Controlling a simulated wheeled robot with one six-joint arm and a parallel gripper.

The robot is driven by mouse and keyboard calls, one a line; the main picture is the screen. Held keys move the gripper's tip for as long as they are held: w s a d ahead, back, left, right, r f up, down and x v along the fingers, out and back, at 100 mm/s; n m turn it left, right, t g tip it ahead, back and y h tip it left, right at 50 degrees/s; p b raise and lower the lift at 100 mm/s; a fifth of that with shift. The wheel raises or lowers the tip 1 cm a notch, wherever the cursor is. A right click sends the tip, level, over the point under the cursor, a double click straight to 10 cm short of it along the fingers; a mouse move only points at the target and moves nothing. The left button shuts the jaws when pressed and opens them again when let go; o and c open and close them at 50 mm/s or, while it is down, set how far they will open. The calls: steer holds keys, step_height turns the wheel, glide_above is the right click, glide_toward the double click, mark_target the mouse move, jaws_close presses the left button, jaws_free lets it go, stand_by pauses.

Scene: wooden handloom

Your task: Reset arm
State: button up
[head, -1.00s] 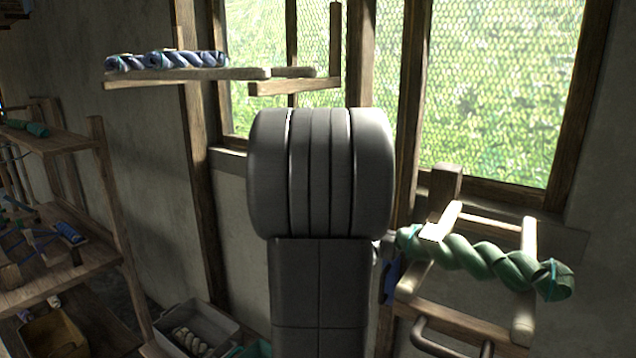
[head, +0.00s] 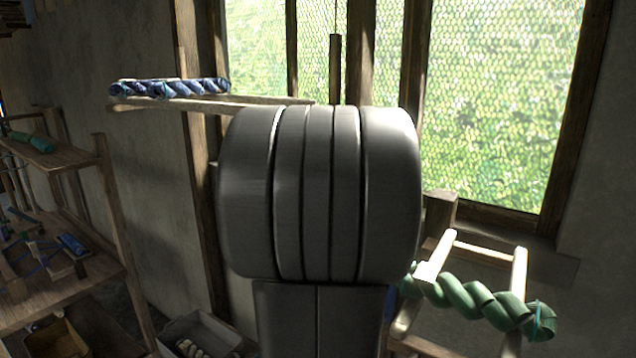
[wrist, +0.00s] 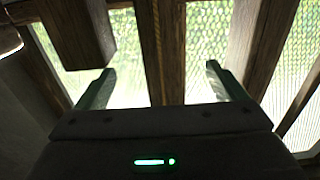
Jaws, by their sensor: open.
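My gripper (wrist: 153,88) shows in the wrist view with its two fingers wide apart and nothing between them. It points toward the window (wrist: 205,55) and its wooden posts. A green light glows on the gripper's body. In the head view my own grey arm fills the middle, and the gripper is hidden behind it.
A twisted green skein (head: 478,305) hangs on a wooden rack (head: 520,275) at the right. A blue skein (head: 170,88) lies on a high wooden shelf (head: 240,101) at the left. Wooden shelves (head: 60,158) stand far left. A crate (head: 205,330) sits low on the floor.

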steer(key=shift+r, duration=1.4)
